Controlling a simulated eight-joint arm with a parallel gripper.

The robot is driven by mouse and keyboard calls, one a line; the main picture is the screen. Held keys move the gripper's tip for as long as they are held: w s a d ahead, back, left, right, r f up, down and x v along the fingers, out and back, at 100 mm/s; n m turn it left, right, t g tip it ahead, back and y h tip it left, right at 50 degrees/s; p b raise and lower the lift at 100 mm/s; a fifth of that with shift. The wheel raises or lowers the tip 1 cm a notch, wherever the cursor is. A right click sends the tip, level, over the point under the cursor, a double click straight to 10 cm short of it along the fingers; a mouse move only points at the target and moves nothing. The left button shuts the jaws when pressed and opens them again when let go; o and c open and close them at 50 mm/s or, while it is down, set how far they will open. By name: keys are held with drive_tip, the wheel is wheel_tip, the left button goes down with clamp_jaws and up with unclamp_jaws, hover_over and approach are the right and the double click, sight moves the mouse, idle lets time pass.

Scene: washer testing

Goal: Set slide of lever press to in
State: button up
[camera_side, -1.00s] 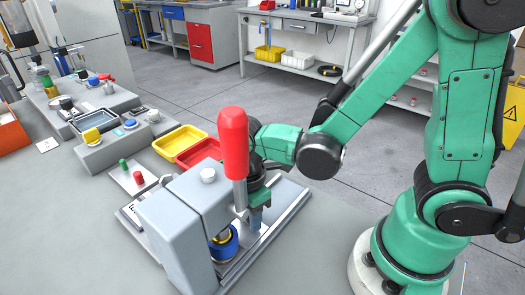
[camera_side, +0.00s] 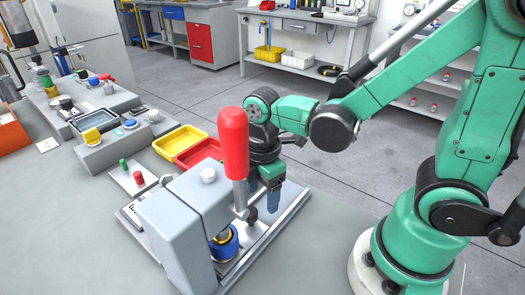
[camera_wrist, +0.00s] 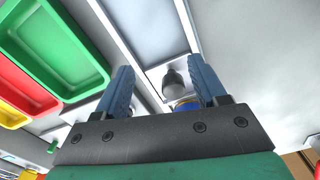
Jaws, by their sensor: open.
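The lever press (camera_side: 178,240) is a grey machine with an upright red lever handle (camera_side: 233,145). At its foot is the slide, which carries a blue and yellow round holder (camera_side: 223,243) under the press head and a dark knob (camera_side: 251,215) behind it. The rails (camera_side: 284,222) run back and to the right from the press. My gripper (camera_side: 273,200) has blue fingers pointing down, just behind and right of the knob, clear of it. In the wrist view my gripper (camera_wrist: 160,88) is open, with the knob (camera_wrist: 173,80) showing beyond the gap between its fingers. The holder (camera_wrist: 187,105) is partly hidden there.
Yellow (camera_side: 180,139) and red (camera_side: 199,153) trays lie behind the press. A small plate with green and red pegs (camera_side: 132,178) and control boxes (camera_side: 115,141) stand to the left. The front left of the table is clear.

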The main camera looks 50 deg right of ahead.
wheel_tip(320, 180, up, 3)
drive_tip(key=shift+f, duration=0.15)
drive_tip(key=m, duration=1.1)
drive_tip(key=shift+f+m, duration=0.2)
drive_tip(key=shift+m, duration=0.4)
wheel_tip(320, 180, down, 5)
drive_tip(key=shift+w+r, duration=0.1)
drive_tip(key=d, duration=0.7)
drive_tip(key=shift+d, duration=0.25)
wheel_tip(320, 180, up, 16)
drive_tip(key=d, duration=0.2)
drive_tip(key=shift+f, duration=0.2)
